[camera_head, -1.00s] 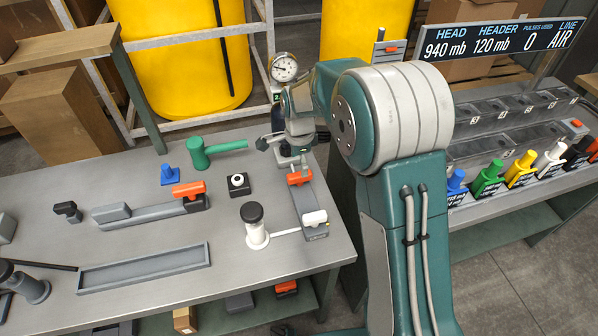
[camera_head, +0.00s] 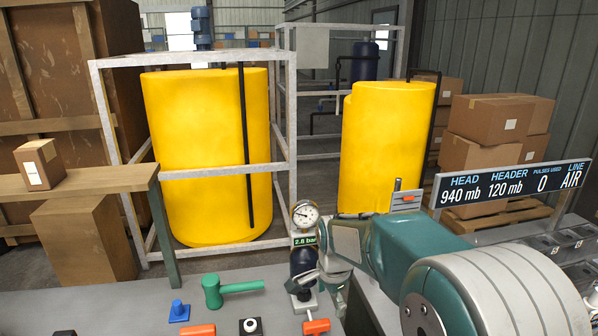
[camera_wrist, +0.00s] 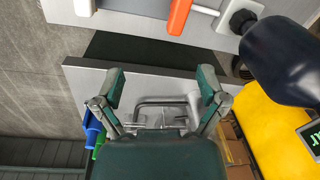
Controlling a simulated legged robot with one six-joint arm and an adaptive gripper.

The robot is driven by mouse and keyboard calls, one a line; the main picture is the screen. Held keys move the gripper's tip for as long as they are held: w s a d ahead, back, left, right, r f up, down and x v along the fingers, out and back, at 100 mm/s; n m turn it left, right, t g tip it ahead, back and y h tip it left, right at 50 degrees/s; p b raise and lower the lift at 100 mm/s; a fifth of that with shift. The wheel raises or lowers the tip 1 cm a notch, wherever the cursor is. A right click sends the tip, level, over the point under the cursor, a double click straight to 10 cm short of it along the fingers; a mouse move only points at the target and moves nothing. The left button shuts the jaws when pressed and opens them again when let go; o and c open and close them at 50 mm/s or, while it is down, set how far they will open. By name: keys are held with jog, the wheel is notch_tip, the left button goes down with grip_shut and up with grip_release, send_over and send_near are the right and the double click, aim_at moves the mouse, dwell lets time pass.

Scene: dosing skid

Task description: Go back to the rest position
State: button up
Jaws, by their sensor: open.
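My gripper (camera_wrist: 160,88) shows in the wrist view with its two green-tipped fingers spread apart and nothing between them. Beyond the fingers are the grey edge of a bench (camera_wrist: 140,75) and some thin grey bars. In the head view my arm reaches from the lower right toward the pressure gauge (camera_head: 305,214) and the dark vessel (camera_head: 302,262) below it. The wrist end is just right of that vessel; I cannot tell whether they touch. The fingers are mostly hidden in the head view.
The dark vessel (camera_wrist: 290,60) and a yellow tank (camera_wrist: 262,120) are close on the wrist view's right. An orange handle (camera_wrist: 179,14) is at its top. In the head view a green mallet-like tool (camera_head: 213,290) and blue piece (camera_head: 179,311) lie on the bench. A display board (camera_head: 512,185) stands right.

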jog(key=s+d+r+n+t, duration=0.1)
jog(key=s+d+r+n, duration=0.2)
jog(key=s+r, duration=0.25)
jog(key=s+d+r+n+t, duration=0.1)
jog(key=s+d+r+n, duration=0.2)
jog(key=s+r, duration=0.3)
jog(key=s+d+n+t, duration=0.2)
jog(key=s+n, duration=0.4)
jog(key=s, duration=0.7)
jog(key=shift+d+f+t, duration=0.15)
jog(key=shift+f+t, duration=0.05)
jog(key=shift+t, duration=0.1)
